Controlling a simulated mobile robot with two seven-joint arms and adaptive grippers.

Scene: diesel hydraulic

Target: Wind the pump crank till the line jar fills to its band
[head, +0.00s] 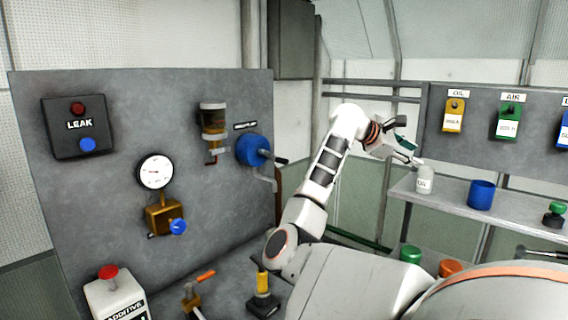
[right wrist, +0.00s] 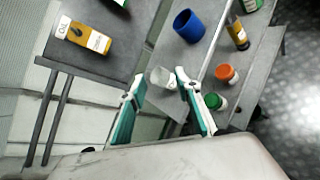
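The pump crank (head: 280,161) sticks out from a blue round pump housing (head: 251,150) on the grey wall panel. The line jar (head: 212,121), a glass with a pale cap and dark amber content, is mounted to its left. Its band and exact level are too small to tell. My right gripper (head: 414,153) is well right of the crank, near the white oil bottle (head: 424,180). In the right wrist view its fingers (right wrist: 158,76) are spread, with the white bottle (right wrist: 161,79) showing beyond and between their tips. My left gripper is not in view.
The panel also bears a LEAK box (head: 78,126), a gauge (head: 155,171) and a brass valve (head: 165,217). A blue cup (head: 481,195) stands on the right shelf (head: 455,204). An additive container (head: 115,298) and a yellow-topped fitting (head: 263,284) stand low in front.

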